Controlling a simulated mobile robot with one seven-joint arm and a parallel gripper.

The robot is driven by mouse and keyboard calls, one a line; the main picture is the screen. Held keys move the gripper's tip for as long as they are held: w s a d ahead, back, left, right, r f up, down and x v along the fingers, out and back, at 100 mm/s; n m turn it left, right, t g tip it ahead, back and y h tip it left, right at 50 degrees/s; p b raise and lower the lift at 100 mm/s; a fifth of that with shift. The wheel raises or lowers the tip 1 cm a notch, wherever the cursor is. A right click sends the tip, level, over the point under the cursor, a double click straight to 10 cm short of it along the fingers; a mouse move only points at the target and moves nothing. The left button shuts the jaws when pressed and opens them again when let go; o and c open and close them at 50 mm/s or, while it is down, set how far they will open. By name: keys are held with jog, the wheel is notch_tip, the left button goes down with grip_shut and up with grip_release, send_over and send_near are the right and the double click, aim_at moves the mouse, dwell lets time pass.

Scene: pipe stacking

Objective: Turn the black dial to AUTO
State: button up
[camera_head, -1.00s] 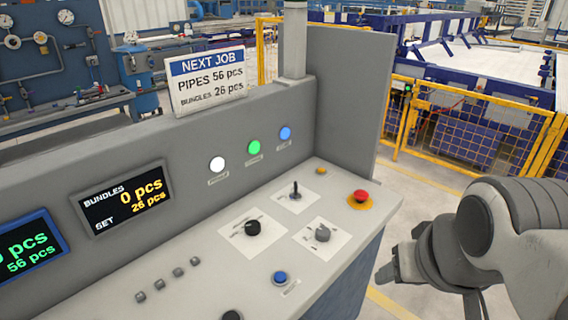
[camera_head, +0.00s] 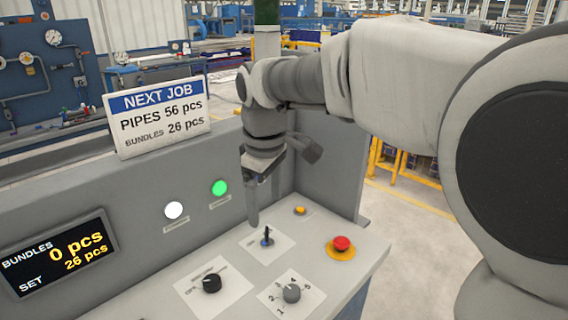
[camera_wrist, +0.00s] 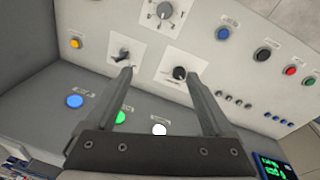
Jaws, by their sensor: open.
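The black dial (camera_head: 212,283) sits on a white label plate on the sloped console top. The plate's lettering is too small to read, so I cannot tell which mark the dial points to. In the wrist view the black dial (camera_wrist: 180,73) shows between my fingers, close to the right fingertip. My gripper (camera_head: 253,207) points down above the back of the console, near the lever switch (camera_head: 267,240) and behind the dial. In the wrist view my gripper (camera_wrist: 160,76) is open and empty, its left fingertip near the lever switch (camera_wrist: 122,56).
A grey numbered dial (camera_head: 291,293) is right of the black dial. A red mushroom button (camera_head: 341,244) and a small yellow button (camera_head: 300,210) lie further right. The upright back panel carries white (camera_head: 173,210) and green (camera_head: 219,187) lights. A NEXT JOB sign (camera_head: 158,117) stands on top.

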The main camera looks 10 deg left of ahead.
aim_at(211, 279)
jog(key=w+a+f+n+g, duration=0.1)
jog(key=a+f+n, duration=0.25)
jog(key=a, duration=0.35)
jog(key=a+f+n+g, duration=0.1)
jog(key=a+f+n, duration=0.1)
jog(key=a+f, duration=0.45)
jog(key=shift+h, duration=0.3)
jog(key=f, duration=0.5)
jog(key=a+f, duration=0.1)
jog(key=f, duration=0.4)
jog(key=f+b, duration=0.1)
jog(key=f, duration=0.4)
jog(key=shift+w+a+f, duration=0.1)
jog(key=shift+w+a, duration=0.05)
jog(key=shift+w, duration=0.05)
jog(key=c, duration=1.4)
